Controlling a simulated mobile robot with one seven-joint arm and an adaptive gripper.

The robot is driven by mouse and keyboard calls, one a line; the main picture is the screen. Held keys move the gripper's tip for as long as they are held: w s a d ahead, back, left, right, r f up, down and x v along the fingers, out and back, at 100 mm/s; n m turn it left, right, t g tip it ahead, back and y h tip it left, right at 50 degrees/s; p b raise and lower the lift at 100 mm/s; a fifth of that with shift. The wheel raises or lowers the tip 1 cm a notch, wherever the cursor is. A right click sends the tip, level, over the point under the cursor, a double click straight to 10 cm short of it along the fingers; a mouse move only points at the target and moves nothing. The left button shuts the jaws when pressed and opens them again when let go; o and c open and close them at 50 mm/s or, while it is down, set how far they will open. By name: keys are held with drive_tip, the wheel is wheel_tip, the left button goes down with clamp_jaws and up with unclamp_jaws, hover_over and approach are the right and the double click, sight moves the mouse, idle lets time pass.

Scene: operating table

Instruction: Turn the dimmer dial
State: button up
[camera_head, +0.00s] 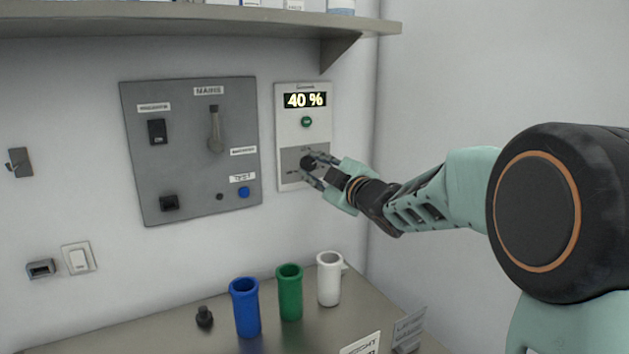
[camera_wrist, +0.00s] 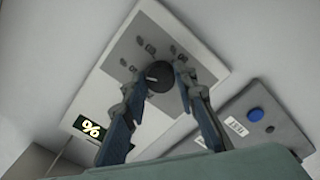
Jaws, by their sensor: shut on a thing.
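The dimmer dial (camera_head: 307,162) is a round black knob on the grey lower part of a white wall panel (camera_head: 289,131). The panel's display (camera_head: 305,100) reads 40 %, with a green button (camera_head: 306,122) below it. My gripper (camera_head: 313,169) is at the panel with its fingers around the dial. In the wrist view the dial (camera_wrist: 159,76) sits between the two fingertips of my gripper (camera_wrist: 160,82), and a pale mark shows on its face. My gripper is shut on the dial. The small labels around the dial are too blurred to read.
A grey MAINS panel (camera_head: 180,180) with a lever and switches is just left of the dimmer panel. A shelf (camera_head: 200,22) juts out above. Blue (camera_head: 246,310), green (camera_head: 290,295) and white (camera_head: 329,280) cups stand on the counter below. The right wall is bare.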

drive_tip(key=shift+r+n+b, duration=0.1)
drive_tip(key=shift+n+b, duration=0.3)
drive_tip(key=shift+n, duration=0.1)
drive_tip(key=o, duration=1.2)
drive_tip(key=shift+c, duration=0.2)
drive_tip(key=v, duration=1.2)
